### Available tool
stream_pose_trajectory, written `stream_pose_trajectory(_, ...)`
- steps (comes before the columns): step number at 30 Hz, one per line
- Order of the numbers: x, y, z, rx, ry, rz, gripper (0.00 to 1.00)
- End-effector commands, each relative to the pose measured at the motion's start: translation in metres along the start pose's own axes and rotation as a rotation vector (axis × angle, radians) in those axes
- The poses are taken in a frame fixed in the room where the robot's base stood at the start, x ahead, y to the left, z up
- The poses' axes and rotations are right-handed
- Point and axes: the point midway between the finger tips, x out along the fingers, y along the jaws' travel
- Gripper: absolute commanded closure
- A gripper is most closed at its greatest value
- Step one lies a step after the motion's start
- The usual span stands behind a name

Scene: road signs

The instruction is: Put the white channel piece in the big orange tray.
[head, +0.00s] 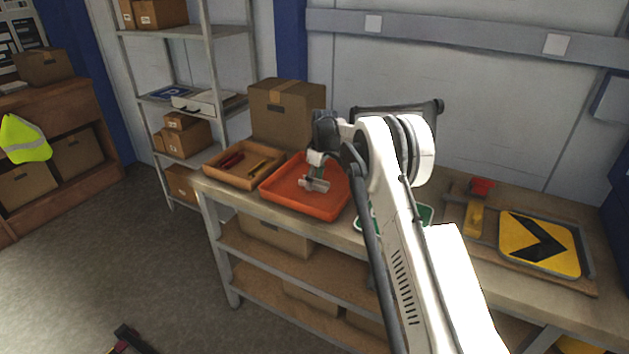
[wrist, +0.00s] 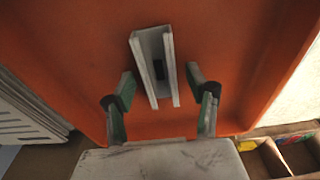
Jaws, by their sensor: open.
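The white channel piece (wrist: 138,57) lies in the big orange tray (wrist: 75,60) in the wrist view, with its open side facing the camera. My gripper (wrist: 160,82) is open, with one finger on each side of the near part of the channel piece and a gap showing on both sides. In the head view my gripper (head: 317,170) is low over the big orange tray (head: 285,201), and the pale piece under it is small and partly hidden.
A smaller tray (head: 228,176) with red and yellow items stands left of the orange tray. A cardboard box (head: 288,112) stands behind. On the right of the bench are a yellow arrow sign (head: 540,243) and a red-topped tool (head: 476,212). A green sign is partly hidden by my arm.

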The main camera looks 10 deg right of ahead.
Motion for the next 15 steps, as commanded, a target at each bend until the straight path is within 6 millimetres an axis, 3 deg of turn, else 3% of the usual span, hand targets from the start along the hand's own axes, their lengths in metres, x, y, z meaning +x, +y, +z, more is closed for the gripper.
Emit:
stream_pose_trajectory(7,-0.020,0.000,0.000,0.000,0.000,0.000,0.48)
stream_pose_trajectory(15,-0.075,0.000,0.000,0.000,0.000,0.000,0.48)
